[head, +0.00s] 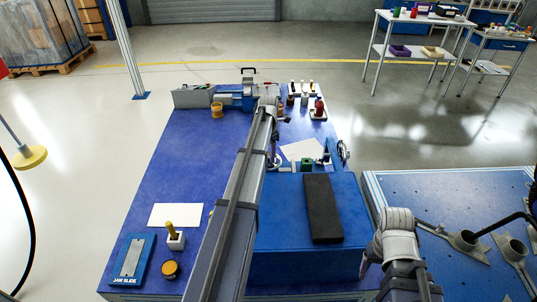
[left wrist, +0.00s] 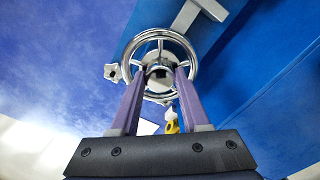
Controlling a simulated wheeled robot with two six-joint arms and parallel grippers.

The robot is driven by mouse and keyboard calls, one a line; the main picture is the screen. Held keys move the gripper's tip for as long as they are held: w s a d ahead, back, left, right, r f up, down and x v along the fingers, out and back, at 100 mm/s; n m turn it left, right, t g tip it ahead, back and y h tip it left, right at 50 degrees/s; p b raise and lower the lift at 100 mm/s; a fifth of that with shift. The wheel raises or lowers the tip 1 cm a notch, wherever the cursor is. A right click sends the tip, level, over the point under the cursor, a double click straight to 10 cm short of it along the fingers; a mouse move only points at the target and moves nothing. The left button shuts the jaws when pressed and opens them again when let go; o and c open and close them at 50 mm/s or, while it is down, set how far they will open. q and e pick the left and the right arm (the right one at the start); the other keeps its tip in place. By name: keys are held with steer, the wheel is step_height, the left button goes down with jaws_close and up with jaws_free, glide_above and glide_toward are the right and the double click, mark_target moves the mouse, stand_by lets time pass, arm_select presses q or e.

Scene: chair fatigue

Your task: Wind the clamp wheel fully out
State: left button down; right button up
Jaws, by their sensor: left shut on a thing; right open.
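The clamp wheel (left wrist: 188,47) is a shiny silver ring with spokes and a dark hub, seen nearly face-on in the left wrist view. My left gripper (left wrist: 161,72) has its two purple fingers at the wheel's middle, one on each side of the hub, and is shut on it. A pale star-shaped knob (left wrist: 112,72) shows at the wheel's left. In the head view my left arm runs up over the table and hides most of this area. My right arm shows at the lower right in the head view, but I see no fingers of its gripper.
A blue block (head: 275,215) with a black pad (head: 322,208) stands right of my left arm. Another handwheel (head: 343,150) is at its far right.

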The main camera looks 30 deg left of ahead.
mark_target(268, 155)
arm_select(q)
steer(key=shift+n, duration=0.7)
steer(key=shift+c, duration=1.9)
jaws_free()
steer(key=shift+r, duration=0.1)
step_height(268, 155, up, 8)
steer(key=p, duration=0.8)
steer(key=shift+f, duration=0.2)
